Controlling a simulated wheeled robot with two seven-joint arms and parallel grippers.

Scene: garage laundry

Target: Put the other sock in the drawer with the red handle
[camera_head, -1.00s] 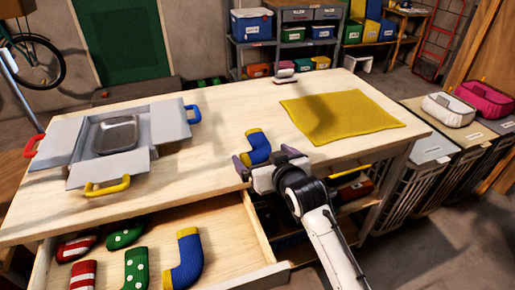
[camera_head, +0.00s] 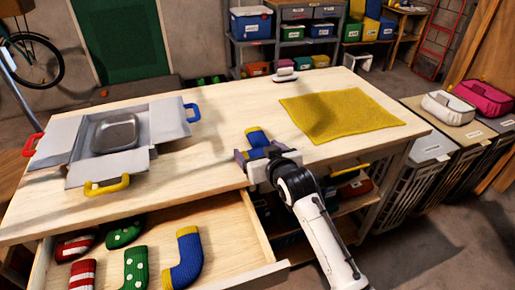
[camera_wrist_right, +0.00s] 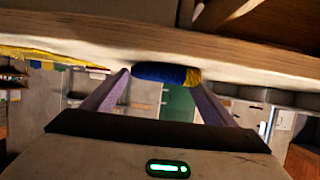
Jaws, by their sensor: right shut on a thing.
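A blue sock with yellow ends (camera_head: 256,137) lies near the front edge of the wooden table. My right gripper (camera_head: 258,156) reaches over that edge and is shut on the sock. In the right wrist view the sock (camera_wrist_right: 160,74) sits between the two fingertips (camera_wrist_right: 163,84), close to the table surface. An open drawer (camera_head: 222,224) under the table holds a matching blue and yellow sock (camera_head: 184,260), two red-and-white striped socks and two green dotted socks. This drawer's front and handle are out of view. My left gripper is not in view.
On the table, a grey open box (camera_head: 80,172) with red (camera_head: 33,145), blue and yellow handles holds a metal tray (camera_head: 116,132). A yellow cloth (camera_head: 340,115) and a small white-topped object (camera_head: 285,75) lie farther back. The table's middle is clear. Hampers stand at right.

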